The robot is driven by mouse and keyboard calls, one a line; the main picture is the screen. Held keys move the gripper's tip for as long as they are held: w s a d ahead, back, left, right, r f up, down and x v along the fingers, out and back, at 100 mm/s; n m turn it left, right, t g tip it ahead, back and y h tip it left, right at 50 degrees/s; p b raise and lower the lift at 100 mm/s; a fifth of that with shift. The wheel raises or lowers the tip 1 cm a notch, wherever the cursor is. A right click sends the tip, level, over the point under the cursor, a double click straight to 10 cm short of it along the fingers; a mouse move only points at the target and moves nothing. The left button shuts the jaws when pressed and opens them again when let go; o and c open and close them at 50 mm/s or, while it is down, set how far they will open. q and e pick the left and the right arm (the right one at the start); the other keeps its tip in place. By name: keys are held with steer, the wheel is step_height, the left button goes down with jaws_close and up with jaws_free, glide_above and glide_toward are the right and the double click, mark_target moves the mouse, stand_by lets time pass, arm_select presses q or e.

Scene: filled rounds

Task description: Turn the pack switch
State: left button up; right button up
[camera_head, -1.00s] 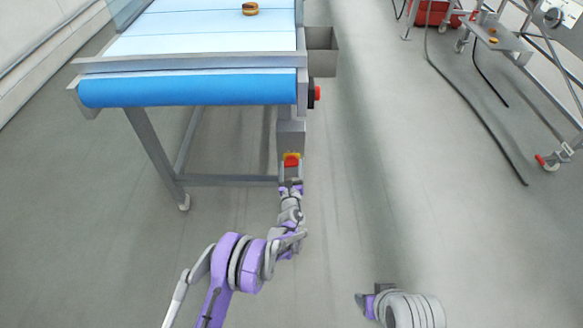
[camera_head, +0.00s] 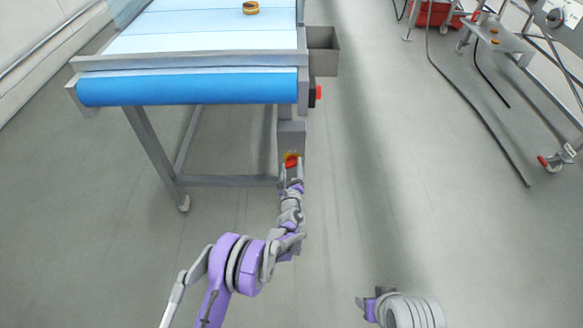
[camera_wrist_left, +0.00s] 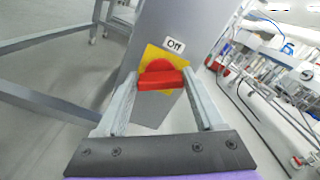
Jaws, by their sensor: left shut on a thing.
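The pack switch is a red handle (camera_head: 291,161) on a yellow plate (camera_wrist_left: 152,54), on a grey box at the conveyor's right front leg. In the left wrist view, the red handle (camera_wrist_left: 160,80) lies between both fingers of my left gripper (camera_wrist_left: 160,88), which is shut on it. The yellow plate looks tilted relative to the gripper. An "Off" label (camera_wrist_left: 175,44) shows beside the plate. My left gripper (camera_head: 291,172) reaches the switch from the front in the head view. My right gripper (camera_head: 361,304) is low in the head view, away from everything; its fingers are unclear.
The conveyor (camera_head: 190,89) with its blue roller end stands above and left of the switch. A grey bin (camera_head: 323,56) and a red button (camera_head: 319,92) are on its right side. A wheeled frame (camera_head: 520,50) and cables are at the right. The floor between is clear.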

arm_select(q)
steer(key=o, duration=1.4)
steer(key=s+p, duration=0.1)
steer(key=s, duration=1)
arm_select(e)
steer(key=shift+v, duration=0.85)
steer(key=shift+w, duration=0.2)
steer(key=shift+c, duration=0.3)
